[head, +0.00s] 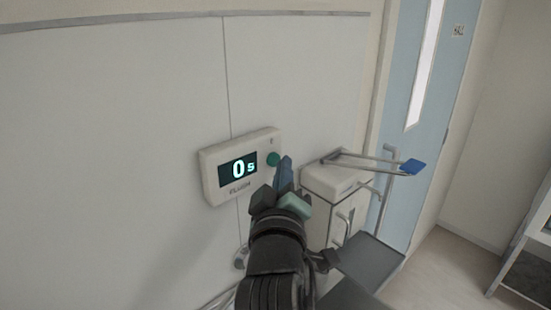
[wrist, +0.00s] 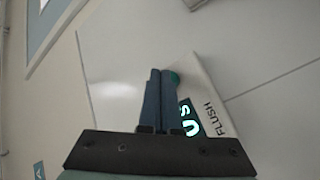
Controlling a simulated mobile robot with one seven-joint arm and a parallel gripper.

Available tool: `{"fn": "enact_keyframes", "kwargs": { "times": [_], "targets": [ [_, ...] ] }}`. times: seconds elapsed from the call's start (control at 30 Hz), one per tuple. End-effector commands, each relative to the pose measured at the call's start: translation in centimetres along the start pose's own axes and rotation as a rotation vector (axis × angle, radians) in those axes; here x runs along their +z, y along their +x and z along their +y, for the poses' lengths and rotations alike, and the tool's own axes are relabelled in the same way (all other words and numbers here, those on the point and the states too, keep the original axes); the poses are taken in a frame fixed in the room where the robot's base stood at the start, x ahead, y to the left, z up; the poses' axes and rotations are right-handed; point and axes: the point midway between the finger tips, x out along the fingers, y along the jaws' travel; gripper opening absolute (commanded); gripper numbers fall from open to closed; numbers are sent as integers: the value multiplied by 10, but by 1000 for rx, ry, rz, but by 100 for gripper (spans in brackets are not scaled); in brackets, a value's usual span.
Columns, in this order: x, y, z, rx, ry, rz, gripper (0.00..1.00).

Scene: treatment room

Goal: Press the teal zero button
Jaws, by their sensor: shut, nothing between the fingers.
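The teal button (head: 273,159) is a round button on the right side of a white wall-mounted box (head: 212,184) marked FLUSH. The box's dark display (head: 238,169) reads "0s". My gripper (head: 286,163) is shut and empty, its fingertips just right of the button in the head view. In the wrist view the shut fingers (wrist: 161,76) reach up to the button, and only a sliver of the teal button (wrist: 175,77) shows beside the right finger. I cannot tell whether the tips touch it.
A pale blue door (head: 420,150) is further right. The wall panel (head: 110,110) left of the box is clear.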

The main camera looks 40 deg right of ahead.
Motion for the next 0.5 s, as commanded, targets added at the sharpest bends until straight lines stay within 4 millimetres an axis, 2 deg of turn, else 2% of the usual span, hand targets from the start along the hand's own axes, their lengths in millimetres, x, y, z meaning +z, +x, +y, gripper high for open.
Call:
{"fn": "enact_keyframes", "kwargs": {
  "times": [0.5],
  "targets": [
    [6, -7, 6, 1, 0, -2, 0]
  ]
}}
